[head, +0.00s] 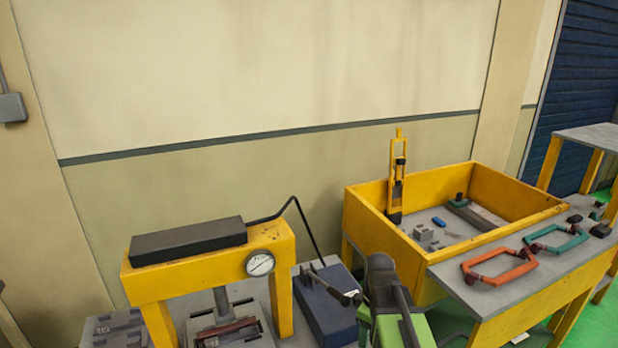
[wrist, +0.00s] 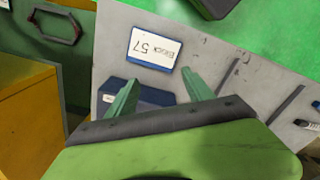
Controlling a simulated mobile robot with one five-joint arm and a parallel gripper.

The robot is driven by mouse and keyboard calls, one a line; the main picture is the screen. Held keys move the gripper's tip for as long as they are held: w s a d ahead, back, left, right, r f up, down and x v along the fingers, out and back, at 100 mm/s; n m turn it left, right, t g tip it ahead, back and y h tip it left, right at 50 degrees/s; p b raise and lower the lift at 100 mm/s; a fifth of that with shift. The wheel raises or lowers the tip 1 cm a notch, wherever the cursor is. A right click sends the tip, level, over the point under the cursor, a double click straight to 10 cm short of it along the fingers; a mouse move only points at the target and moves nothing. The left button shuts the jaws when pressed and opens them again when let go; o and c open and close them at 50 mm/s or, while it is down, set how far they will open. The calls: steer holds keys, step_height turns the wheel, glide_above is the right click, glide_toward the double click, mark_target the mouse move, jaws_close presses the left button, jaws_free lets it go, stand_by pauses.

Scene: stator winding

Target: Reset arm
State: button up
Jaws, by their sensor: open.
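My gripper (wrist: 160,77) is open in the wrist view, with two green fingers apart and nothing between them. Beyond the fingertips, a white card with a blue edge (wrist: 154,50) reads "Block 57" and lies on a grey surface (wrist: 220,45). A dark blue block (wrist: 148,92) shows partly between the fingers, with its lower part hidden by my gripper. In the head view, my green and dark grey arm (head: 395,310) shows at the bottom, right of centre. I cannot make out the fingers there.
A yellow press (head: 170,275) with a gauge (head: 260,263) stands left, beside a blue box (head: 325,305). A yellow-walled bin (head: 515,190) stands right. Orange (head: 499,266) and teal (head: 557,240) frames lie on a grey bench (head: 480,298). Open green floor (head: 590,320) shows lower right.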

steer(key=s+f+m, duration=0.1)
steer(key=m, duration=0.2)
steer(key=s+m, duration=0.1)
steer(key=m, duration=0.3)
steer(key=s+f+m+b, duration=0.1)
steer(key=s+m, duration=0.1)
steer(key=m, duration=0.1)
steer(key=shift+s+a+f+m, duration=0.1)
steer(key=shift+a+f+m, duration=0.05)
steer(key=shift+f+m, duration=0.2)
stand_by(0.3)
